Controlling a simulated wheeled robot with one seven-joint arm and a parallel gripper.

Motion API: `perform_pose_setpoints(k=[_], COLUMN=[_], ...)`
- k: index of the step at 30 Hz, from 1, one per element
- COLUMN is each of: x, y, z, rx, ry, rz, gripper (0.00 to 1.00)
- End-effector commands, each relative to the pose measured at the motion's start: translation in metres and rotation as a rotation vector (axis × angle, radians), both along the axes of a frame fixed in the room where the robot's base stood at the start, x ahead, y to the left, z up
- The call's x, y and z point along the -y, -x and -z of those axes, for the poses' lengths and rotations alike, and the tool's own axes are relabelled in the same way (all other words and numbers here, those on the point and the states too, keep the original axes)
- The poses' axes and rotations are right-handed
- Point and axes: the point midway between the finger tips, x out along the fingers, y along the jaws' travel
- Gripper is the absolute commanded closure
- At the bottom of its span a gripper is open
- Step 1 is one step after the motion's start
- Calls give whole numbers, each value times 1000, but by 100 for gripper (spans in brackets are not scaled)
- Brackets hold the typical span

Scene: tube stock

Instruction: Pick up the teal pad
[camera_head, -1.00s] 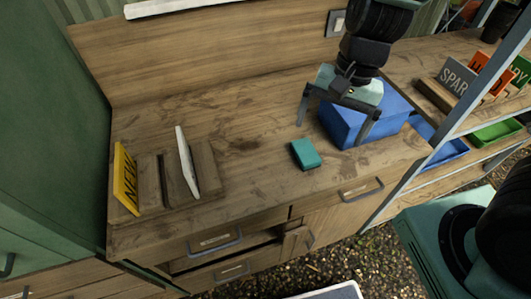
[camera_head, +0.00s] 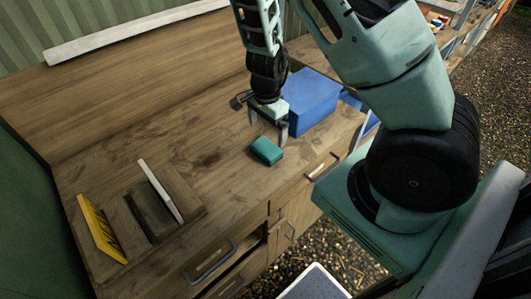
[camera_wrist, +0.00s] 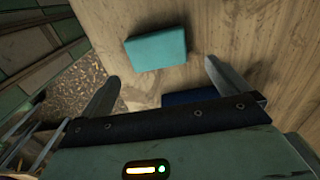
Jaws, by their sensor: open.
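The teal pad (camera_head: 267,150) is a small block lying on the wooden worktop, near its front right part. It also shows in the wrist view (camera_wrist: 157,48), ahead of the fingertips and a little left of the middle between them. My gripper (camera_head: 268,130) is open and empty, above the worktop just beyond the pad in the head view. In the wrist view my two fingers (camera_wrist: 160,78) stand wide apart, with nothing between them. I cannot tell the exact height of the fingertips above the worktop.
A blue box (camera_head: 312,102) stands on the worktop close behind and right of my gripper. A wooden holder with a yellow sign (camera_head: 100,228) and a white upright panel (camera_head: 160,190) is at the left. The worktop (camera_head: 205,165) between is clear. Its front edge lies near the pad.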

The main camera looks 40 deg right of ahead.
Motion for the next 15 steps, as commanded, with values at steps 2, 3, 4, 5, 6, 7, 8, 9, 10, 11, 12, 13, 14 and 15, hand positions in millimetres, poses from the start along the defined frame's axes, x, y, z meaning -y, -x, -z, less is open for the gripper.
perform_pose_setpoints(k=[2, 3, 4, 5, 6, 7, 8, 9, 10, 11, 12, 13, 14, 15], x=[1, 0, 0, 0, 0, 0, 0, 0, -1, -2, -3, -3, -4, -5], y=[0, 0, 0, 0, 0, 0, 0, 0, 1, 2, 3, 3, 4, 4], z=[14, 17, 20, 21, 23, 24, 25, 28, 31, 35, 40, 45, 49, 54], rx=[0, 0, 0, 0, 1, 1, 1, 1, 0, -1, -2, -2, -1, -2], ry=[0, 0, 0, -1, -1, -1, 0, 0, 0, 0, -1, -1, -1, 0], rz=[1, 1, 0, 0, 0, 0, -1, 0, 0, 0, 0, 0, 0, 0], gripper=[0, 0, 0, 0, 0, 0, 0, 0, 0, 0, 0, 0, 0, 0])
